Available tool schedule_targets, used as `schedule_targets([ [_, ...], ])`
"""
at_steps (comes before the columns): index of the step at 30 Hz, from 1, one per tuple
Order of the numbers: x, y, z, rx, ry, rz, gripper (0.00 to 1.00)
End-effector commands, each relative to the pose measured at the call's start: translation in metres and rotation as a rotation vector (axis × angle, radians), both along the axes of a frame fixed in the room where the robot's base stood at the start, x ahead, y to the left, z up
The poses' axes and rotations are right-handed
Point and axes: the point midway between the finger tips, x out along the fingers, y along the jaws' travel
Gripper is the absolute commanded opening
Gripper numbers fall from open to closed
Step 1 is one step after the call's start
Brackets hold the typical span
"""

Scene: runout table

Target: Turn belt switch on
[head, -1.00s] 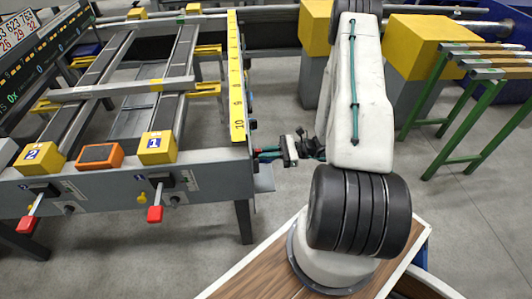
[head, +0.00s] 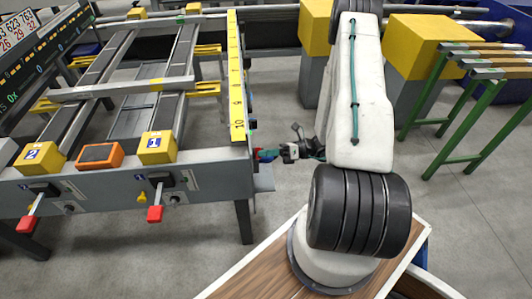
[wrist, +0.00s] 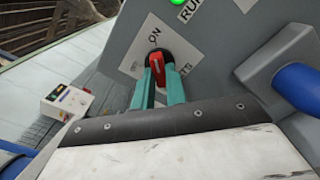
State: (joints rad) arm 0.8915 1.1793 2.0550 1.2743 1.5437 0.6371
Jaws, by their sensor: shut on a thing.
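The red switch knob (wrist: 157,62) sits in a dark round mount on a white label plate (wrist: 133,60), on a grey panel. The word ON is just above it in the wrist view, and its upper end points towards ON. Letters ending in TS show partly beside the fingers. My gripper (wrist: 158,80) has its two teal fingers shut on the knob, one on each side, hiding its lower part. In the head view, my gripper (head: 265,155) reaches the right end of the grey table frame (head: 215,172).
A green light (wrist: 177,2) glows at the wrist view's top edge, near a RUN label. A grey bracket with a blue cylinder (wrist: 300,87) stands close on the right. In the head view, yellow-topped blocks (head: 412,42) and green trestles (head: 470,120) stand to the right.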

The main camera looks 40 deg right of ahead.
Motion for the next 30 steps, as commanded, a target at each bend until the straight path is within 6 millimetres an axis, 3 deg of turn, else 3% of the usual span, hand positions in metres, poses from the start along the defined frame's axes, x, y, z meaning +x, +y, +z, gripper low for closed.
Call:
schedule_targets([
  [21,0.0013,-0.0013,0.0010,0.041,0.060,-0.003,0.00],
  [22,0.0013,-0.0013,0.0010,0.042,0.060,-0.003,0.19],
  [24,0.0011,-0.0012,0.0009,0.042,0.060,-0.002,0.35],
  [30,0.0006,-0.0006,0.0005,0.041,0.061,-0.001,0.35],
])
